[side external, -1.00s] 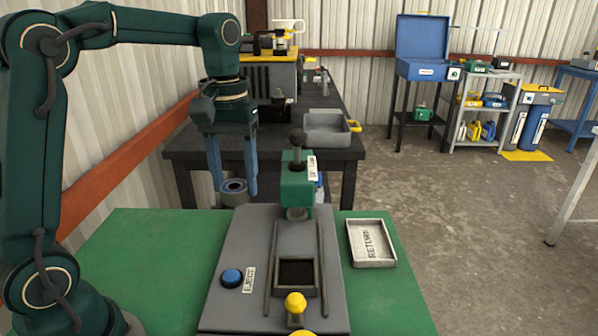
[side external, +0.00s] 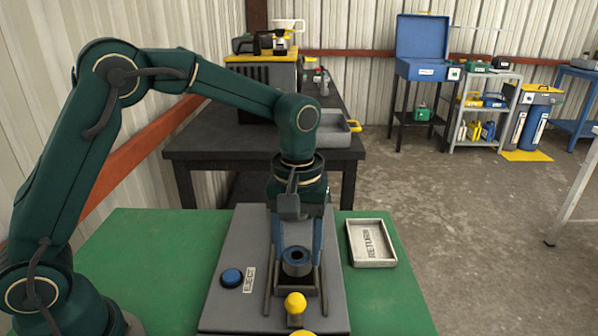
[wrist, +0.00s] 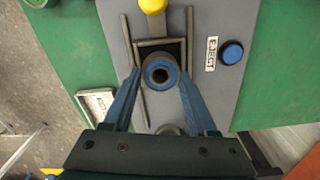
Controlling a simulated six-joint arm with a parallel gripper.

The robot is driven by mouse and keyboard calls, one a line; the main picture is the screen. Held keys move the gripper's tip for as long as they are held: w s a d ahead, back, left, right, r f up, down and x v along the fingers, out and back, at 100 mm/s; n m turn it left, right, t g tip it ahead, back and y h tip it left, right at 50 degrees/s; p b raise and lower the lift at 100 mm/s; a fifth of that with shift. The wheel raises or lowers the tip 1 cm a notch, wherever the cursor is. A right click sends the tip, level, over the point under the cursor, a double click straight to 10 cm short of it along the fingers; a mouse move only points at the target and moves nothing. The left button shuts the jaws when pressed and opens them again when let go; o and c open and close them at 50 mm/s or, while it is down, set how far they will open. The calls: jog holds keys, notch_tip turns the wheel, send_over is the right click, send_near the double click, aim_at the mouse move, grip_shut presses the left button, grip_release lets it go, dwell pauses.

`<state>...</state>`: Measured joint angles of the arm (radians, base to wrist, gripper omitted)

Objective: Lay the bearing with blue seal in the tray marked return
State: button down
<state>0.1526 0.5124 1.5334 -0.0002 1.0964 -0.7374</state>
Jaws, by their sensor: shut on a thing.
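My gripper (side external: 297,258) is shut on the bearing (side external: 297,264), a dark ring whose blue seal shows as a blue band around the bore in the wrist view (wrist: 160,73). The fingers grip it from both sides, and it is upright in front of the square pocket (side external: 312,290) of the grey fixture. I cannot tell how far above the pocket it is. The tray marked return (side external: 384,256), pale and shallow, lies on the green bench to the right of the fixture and looks empty. In the wrist view the tray (wrist: 88,115) is at lower left, partly cut off by my gripper.
The grey fixture (side external: 240,285) has two raised rails, a yellow knob (side external: 295,303) in front and a blue eject button (side external: 232,277) at left. The green press head stands at the back, now hidden by my arm. Green bench (side external: 395,300) around the tray is clear.

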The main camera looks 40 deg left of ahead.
jog(key=shift+f, duration=0.75)
jog(key=shift+f, duration=0.15)
jog(key=shift+c, duration=1)
grip_release()
